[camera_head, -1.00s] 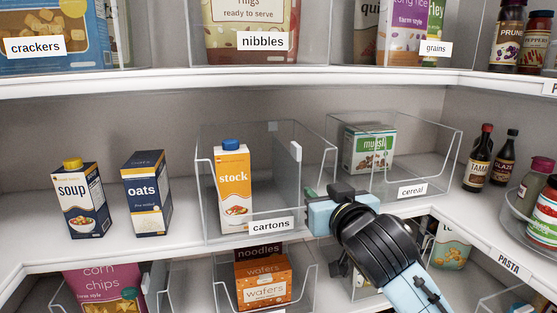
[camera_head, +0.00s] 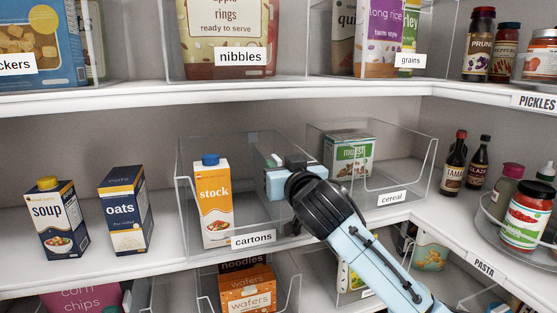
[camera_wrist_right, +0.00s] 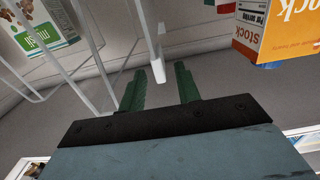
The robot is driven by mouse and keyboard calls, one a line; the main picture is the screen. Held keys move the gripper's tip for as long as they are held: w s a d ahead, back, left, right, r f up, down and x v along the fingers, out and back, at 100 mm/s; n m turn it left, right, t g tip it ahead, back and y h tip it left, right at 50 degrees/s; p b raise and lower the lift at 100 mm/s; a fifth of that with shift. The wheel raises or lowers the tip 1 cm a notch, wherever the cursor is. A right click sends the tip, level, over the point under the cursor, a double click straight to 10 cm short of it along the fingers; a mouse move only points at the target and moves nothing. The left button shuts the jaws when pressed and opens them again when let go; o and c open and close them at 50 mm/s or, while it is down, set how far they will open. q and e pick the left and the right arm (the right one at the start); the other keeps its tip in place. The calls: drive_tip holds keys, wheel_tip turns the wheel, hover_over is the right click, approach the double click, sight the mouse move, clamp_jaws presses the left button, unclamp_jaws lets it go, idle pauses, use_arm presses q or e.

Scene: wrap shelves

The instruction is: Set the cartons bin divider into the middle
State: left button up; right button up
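The clear cartons bin (camera_head: 186,222) stands on the middle shelf with its "cartons" label in front. The stock carton (camera_head: 213,208) stands upright in its left part and also shows in the wrist view (camera_wrist_right: 290,30). A clear divider with a pale tab (camera_wrist_right: 158,70) is in the bin, right of the stock carton; its lower part is hard to make out. My right gripper (camera_head: 270,163) reaches into the bin. In the wrist view its two green fingers (camera_wrist_right: 158,88) are apart, with the tab in line with the gap between them. I see no grip on it. My left gripper is not in view.
The soup (camera_head: 58,222) and oats (camera_head: 126,215) cartons stand left of the bin. The cereal bin (camera_head: 412,180) with a muesli box (camera_head: 350,158) is close on the right. The upper shelf edge (camera_head: 200,92) runs above my arm.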

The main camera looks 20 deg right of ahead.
drive_tip(key=shift+w, duration=1)
drive_tip(key=shift+c, duration=0.4)
clamp_jaws()
